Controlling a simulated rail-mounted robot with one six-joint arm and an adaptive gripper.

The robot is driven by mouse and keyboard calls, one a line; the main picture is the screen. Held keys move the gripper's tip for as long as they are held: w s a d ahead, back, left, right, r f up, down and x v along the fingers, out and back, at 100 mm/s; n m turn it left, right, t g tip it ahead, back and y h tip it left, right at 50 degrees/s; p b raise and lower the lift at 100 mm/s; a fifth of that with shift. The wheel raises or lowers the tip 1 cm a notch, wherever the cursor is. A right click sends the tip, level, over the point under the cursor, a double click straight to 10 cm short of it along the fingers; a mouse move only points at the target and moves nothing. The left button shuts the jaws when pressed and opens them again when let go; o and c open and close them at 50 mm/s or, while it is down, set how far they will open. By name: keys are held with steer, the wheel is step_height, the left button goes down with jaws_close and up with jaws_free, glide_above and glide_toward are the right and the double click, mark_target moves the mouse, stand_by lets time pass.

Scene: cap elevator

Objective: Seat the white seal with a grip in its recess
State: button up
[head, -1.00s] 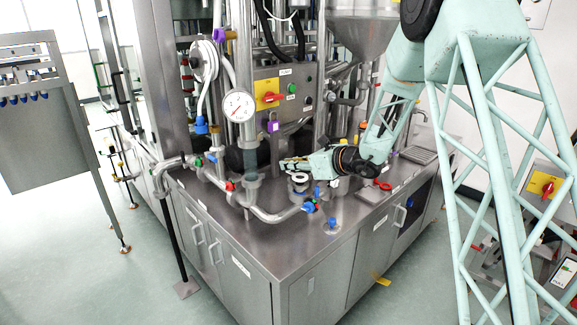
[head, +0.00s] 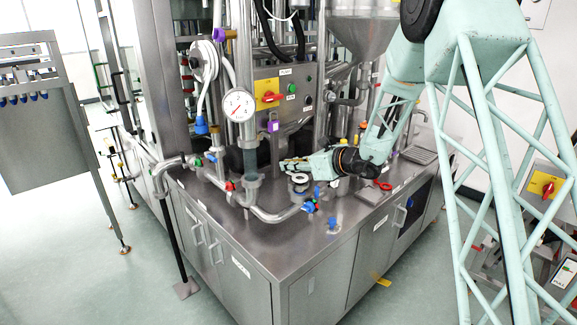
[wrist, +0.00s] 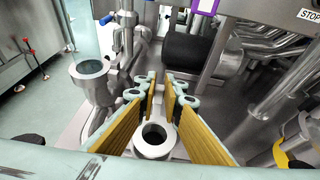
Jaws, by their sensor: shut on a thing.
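My gripper (head: 284,166) reaches left just above the metal worktop, behind and above a short round fitting with a pale rim (head: 300,179). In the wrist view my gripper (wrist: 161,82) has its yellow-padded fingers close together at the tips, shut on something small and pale. I take this to be the white seal's grip; the seal itself is mostly hidden by the fingers. Below and between the fingers is a pale ring (wrist: 155,149) around a dark round opening. I cannot tell whether this opening is the recess, or whether the seal touches it.
An open-topped metal cup (wrist: 90,68) stands left of the fingers. A pressure gauge (head: 239,105) and upright pipe stand left of my gripper. Blue-handled valves (head: 310,206) and a red ring (head: 383,185) are nearby. The worktop's front is mostly clear.

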mark_target(302, 178)
steer(key=shift+f+b, duration=0.7)
steer(key=shift+f, duration=0.2)
stand_by(1.1)
steer(key=o, duration=0.8)
steer(key=shift+c, duration=0.2)
steer(key=shift+s+d, duration=0.1)
steer(key=shift+d, duration=0.05)
steer(key=shift+v, duration=3.3)
steer(key=shift+s+r, duration=0.1)
